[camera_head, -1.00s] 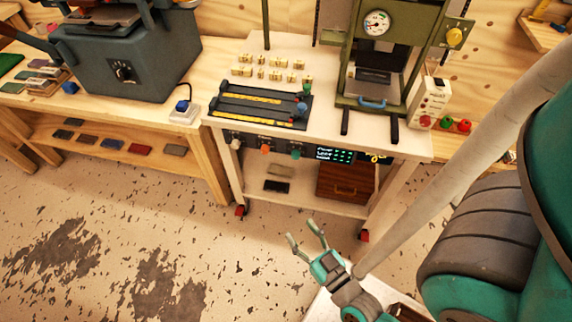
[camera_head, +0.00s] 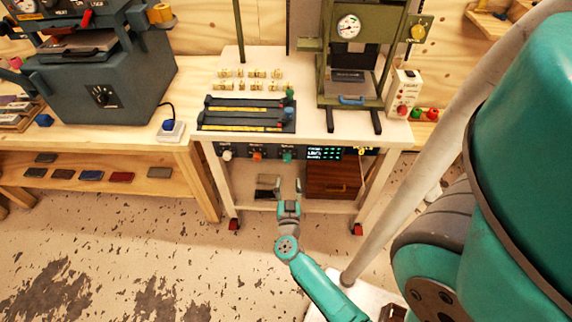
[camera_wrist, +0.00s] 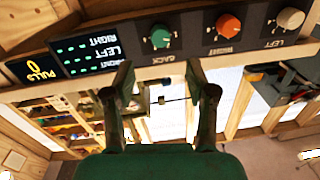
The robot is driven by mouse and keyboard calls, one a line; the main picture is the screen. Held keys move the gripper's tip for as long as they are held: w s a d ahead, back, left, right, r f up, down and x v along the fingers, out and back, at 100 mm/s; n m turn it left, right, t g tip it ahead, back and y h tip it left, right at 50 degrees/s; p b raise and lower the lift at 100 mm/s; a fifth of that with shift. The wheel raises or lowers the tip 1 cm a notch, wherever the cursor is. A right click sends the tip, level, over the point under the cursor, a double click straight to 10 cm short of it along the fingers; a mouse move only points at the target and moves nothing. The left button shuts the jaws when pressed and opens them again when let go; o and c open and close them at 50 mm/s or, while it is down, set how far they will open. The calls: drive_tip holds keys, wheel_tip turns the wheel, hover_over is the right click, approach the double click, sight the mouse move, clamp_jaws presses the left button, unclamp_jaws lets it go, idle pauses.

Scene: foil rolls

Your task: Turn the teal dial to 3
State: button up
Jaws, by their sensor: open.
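The teal dial (camera_head: 287,156) is on the dark front panel (camera_head: 239,151) under the white bench's top, right of an orange dial (camera_head: 257,155) and a white dial (camera_head: 226,153). In the wrist view, which is upside down, the teal dial (camera_wrist: 160,36) shows at the top middle, with small marks around it. Its setting is too small to read. My gripper (camera_head: 288,187) is below the teal dial in the head view. In the wrist view my gripper (camera_wrist: 160,75) is open and empty, its fingers apart and clear of the dial.
A lit display (camera_head: 323,153) is right of the dials. A wooden drawer box (camera_head: 333,181) sits on the lower shelf. Open floor lies in front.

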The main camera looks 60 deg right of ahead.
sight(287, 161)
drive_tip(key=x, duration=0.9)
drive_tip(key=shift+w+d, duration=0.1)
drive_tip(key=shift+d, duration=0.05)
clamp_jaws()
